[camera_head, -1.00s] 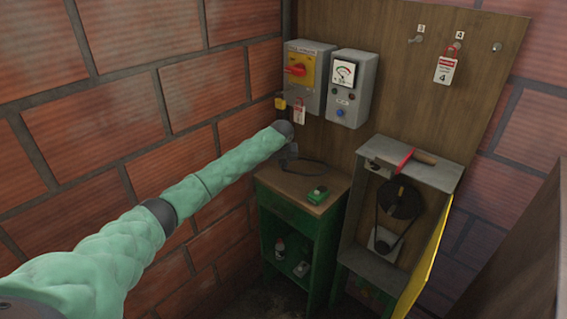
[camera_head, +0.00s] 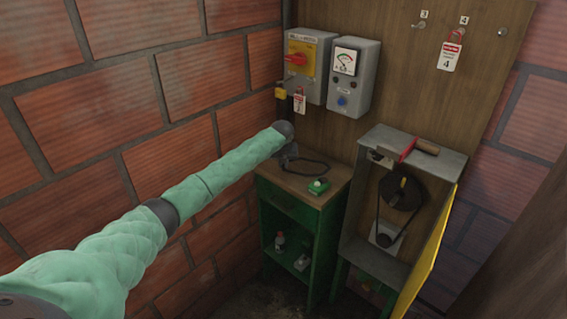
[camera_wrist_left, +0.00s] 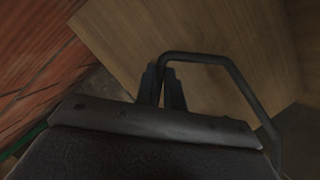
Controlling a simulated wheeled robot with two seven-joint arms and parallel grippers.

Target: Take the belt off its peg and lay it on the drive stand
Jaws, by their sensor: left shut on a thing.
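My left gripper (camera_head: 289,152) shows small and dark at the end of the green-sleeved arm, over the back left of the wooden-topped green stand (camera_head: 298,188). In the left wrist view its fingers (camera_wrist_left: 164,76) are shut on a thin dark belt (camera_wrist_left: 222,62), which loops out to the right. The belt (camera_head: 318,163) also shows in the head view at the back of the stand top; I cannot tell whether it touches the wood. Another dark belt (camera_head: 377,218) runs around a black pulley (camera_head: 401,193) in the open grey housing (camera_head: 350,221). My right gripper is out of view.
A small green-and-white object (camera_head: 318,186) lies on the stand top. A red-edged tool (camera_head: 408,151) lies on the housing. Pegs (camera_head: 418,25) and a red-and-white tag (camera_head: 451,56) are on the board. A switch box (camera_head: 306,65) and meter box (camera_head: 352,77) hang above the stand.

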